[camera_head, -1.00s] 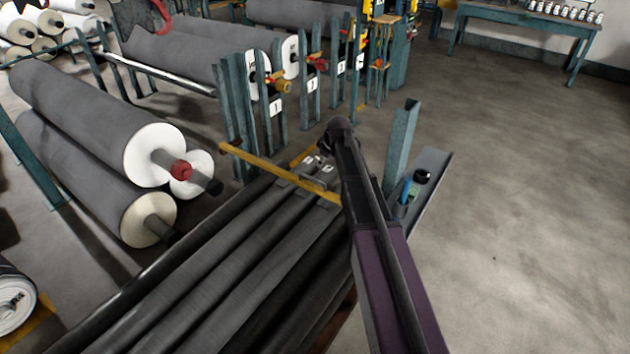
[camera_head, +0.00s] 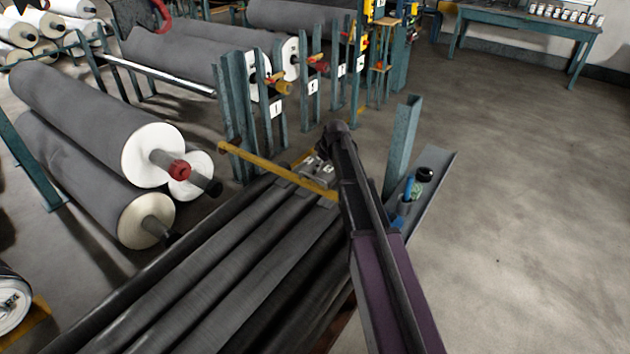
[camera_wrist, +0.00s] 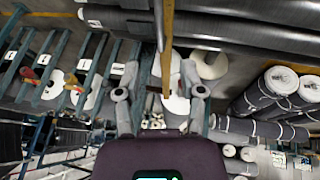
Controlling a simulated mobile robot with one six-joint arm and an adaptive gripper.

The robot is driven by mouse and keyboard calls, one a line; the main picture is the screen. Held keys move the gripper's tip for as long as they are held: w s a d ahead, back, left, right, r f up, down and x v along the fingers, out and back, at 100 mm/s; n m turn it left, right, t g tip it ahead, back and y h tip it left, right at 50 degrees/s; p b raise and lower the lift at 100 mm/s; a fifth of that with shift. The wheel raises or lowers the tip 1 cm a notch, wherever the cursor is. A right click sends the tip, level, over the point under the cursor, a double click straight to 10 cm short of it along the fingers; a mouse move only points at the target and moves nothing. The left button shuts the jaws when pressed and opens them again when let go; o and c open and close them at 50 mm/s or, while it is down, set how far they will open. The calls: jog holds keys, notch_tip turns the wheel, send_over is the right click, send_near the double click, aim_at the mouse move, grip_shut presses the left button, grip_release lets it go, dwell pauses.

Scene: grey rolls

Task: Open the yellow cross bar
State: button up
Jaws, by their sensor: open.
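The yellow cross bar (camera_head: 262,165) runs slantwise across the far ends of the dark rolls, from a teal post at left to beneath my arm. In the wrist view the bar (camera_wrist: 167,45) comes down from the top edge and lies between the two fingers in the picture. My gripper (camera_wrist: 160,78) is open, one finger on each side of the bar, with no clear contact. My arm hides the bar's right end.
Several long dark rolls (camera_head: 230,250) lie under and in front of the bar. A teal post (camera_head: 401,150) and a ledge with a blue item (camera_head: 408,190) stand right of my arm. Large grey rolls (camera_head: 95,120) lie at left. The floor (camera_head: 530,200) at right is clear.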

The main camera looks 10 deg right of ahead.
aim_at(315, 179)
jog(key=shift+b+x, duration=4.05)
jog(key=shift+x, duration=0.75)
grip_shut()
jog(key=shift+a, duration=0.1)
jog(key=shift+r, duration=0.1)
